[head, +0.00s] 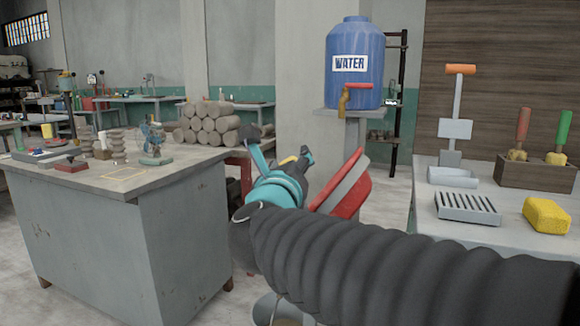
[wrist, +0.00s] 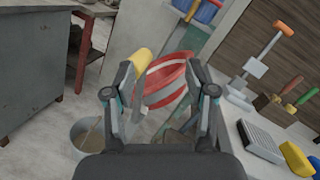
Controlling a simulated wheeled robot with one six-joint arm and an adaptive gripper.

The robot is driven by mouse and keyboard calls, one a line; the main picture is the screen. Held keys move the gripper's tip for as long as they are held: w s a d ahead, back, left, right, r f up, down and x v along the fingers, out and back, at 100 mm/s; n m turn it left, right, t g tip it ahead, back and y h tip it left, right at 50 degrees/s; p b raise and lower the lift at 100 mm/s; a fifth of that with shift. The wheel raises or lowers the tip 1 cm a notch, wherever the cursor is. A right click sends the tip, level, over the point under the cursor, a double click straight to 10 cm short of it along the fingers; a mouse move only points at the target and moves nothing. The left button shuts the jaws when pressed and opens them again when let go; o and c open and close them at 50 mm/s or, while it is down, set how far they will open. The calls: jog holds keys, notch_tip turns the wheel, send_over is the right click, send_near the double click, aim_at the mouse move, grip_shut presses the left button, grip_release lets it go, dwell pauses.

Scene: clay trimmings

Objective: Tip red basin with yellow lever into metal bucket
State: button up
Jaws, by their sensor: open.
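The red basin (head: 345,190) with a pale grey band stands tilted beyond my gripper (head: 279,147) in the head view, partly hidden by my arm. In the wrist view the basin (wrist: 163,84) shows between my open fingers (wrist: 161,78). The yellow lever (wrist: 141,60) is just inside my left finger in the wrist view; whether they touch I cannot tell. Only a bit of the lever (head: 288,160) shows in the head view. The metal bucket (wrist: 90,138) is on the floor at lower left in the wrist view, partly behind my gripper, with a stick-like thing in it.
A grey workbench (head: 130,180) with a small fan and tools stands left. A blue water tank (head: 354,70) sits on a shelf behind the basin. At right, a pale table (head: 430,215) holds a rack, a yellow sponge (head: 546,215) and tools. Floor shows between them.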

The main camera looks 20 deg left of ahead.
jog(key=s+a+f+m+g+h, duration=0.1)
jog(key=s+a+f+m+h, duration=0.3)
jog(key=m, duration=0.5)
jog(key=shift+h, duration=0.3)
jog(key=w, duration=0.4)
jog(key=w+p, duration=0.1)
jog(key=w, duration=0.4)
jog(key=w+d+p, duration=0.1)
jog(key=w, duration=0.3)
jog(key=shift+w+r, duration=0.4)
grip_shut()
